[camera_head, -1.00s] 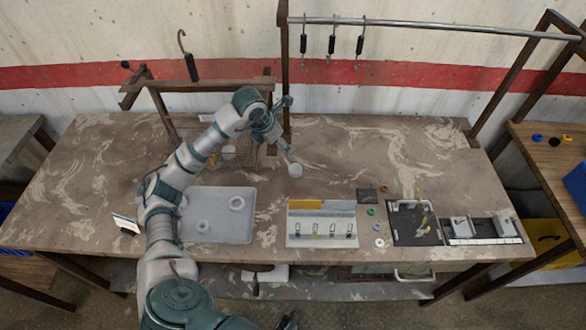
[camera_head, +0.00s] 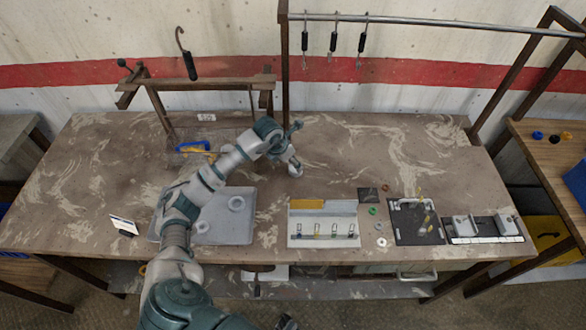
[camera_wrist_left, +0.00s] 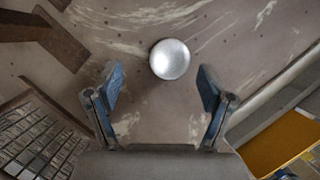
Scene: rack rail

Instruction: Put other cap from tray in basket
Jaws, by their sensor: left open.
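A round white-silver cap-like piece (camera_wrist_left: 170,59) lies on the table, just beyond and between my left fingertips in the wrist view. In the head view my left gripper (camera_head: 295,168) is over it and mostly hides it. My left gripper (camera_wrist_left: 158,95) is open, with nothing between its fingers. The grey tray (camera_head: 238,234) lies at the left, partly under my arm. A wire basket (camera_wrist_left: 38,138) shows at lower left in the wrist view. My right gripper is not in view.
A pale fixture with a yellow strip (camera_head: 322,240) stands right of the tray. Dark trays with parts (camera_head: 415,232) lie farther right. A wooden frame (camera_head: 200,84) and a rail with hanging hooks (camera_head: 430,24) stand behind. The back middle of the table is clear.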

